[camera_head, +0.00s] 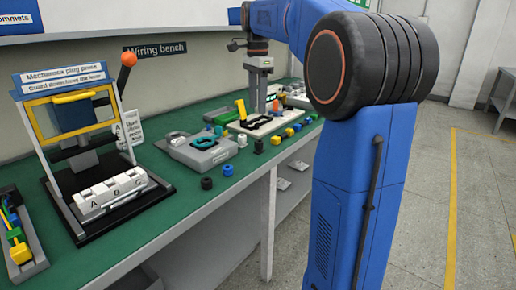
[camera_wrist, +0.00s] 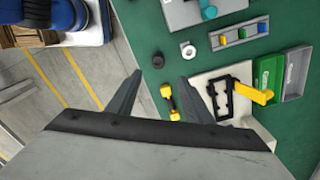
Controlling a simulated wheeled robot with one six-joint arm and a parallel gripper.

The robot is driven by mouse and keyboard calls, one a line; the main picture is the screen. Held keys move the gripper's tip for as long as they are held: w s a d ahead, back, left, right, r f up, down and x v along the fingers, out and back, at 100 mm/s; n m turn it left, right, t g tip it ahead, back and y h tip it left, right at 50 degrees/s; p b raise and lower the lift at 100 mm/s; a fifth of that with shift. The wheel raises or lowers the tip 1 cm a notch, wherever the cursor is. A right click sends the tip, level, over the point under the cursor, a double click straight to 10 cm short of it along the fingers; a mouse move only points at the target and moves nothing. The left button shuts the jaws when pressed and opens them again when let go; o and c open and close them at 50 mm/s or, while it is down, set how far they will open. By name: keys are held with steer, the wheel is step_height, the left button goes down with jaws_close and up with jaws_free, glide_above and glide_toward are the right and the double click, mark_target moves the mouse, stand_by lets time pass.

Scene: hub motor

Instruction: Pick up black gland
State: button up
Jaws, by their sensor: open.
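Small black ring-like parts that could be the black gland lie along the bench's front edge in the head view: one (camera_head: 258,146) near a white ring, another (camera_head: 207,183) further left. In the wrist view a black ring (camera_wrist: 158,61) lies on the green bench top, just beyond and between the fingertips, left of a white ring (camera_wrist: 188,50). In the head view my gripper (camera_head: 259,100) is at the far part of the bench, partly hidden by small items and the wrist.
A yellow part (camera_wrist: 168,95) lies close to the black ring, between the fingers. A pale plate with a black frame and yellow lever (camera_wrist: 262,96) is at right. A press stand (camera_head: 85,160) stands at left. Blue and yellow parts (camera_head: 289,131) line the bench edge.

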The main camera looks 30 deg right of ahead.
glide_above(259, 142)
steer(key=f, duration=0.7)
steer(key=shift+w+a+f, duration=0.1)
steer(key=shift+w+f, duration=0.15)
steer(key=shift+w, duration=0.1)
steer(key=shift+s+d+f, duration=0.15)
steer(key=shift+f, duration=1.25)
steer(key=shift+s+d+f, duration=0.1)
steer(key=shift+f, duration=1.25)
steer(key=c, duration=1.1)
steer(key=shift+r, duration=0.1)
steer(key=shift+c, duration=0.2)
step_height(259, 142, up, 10)
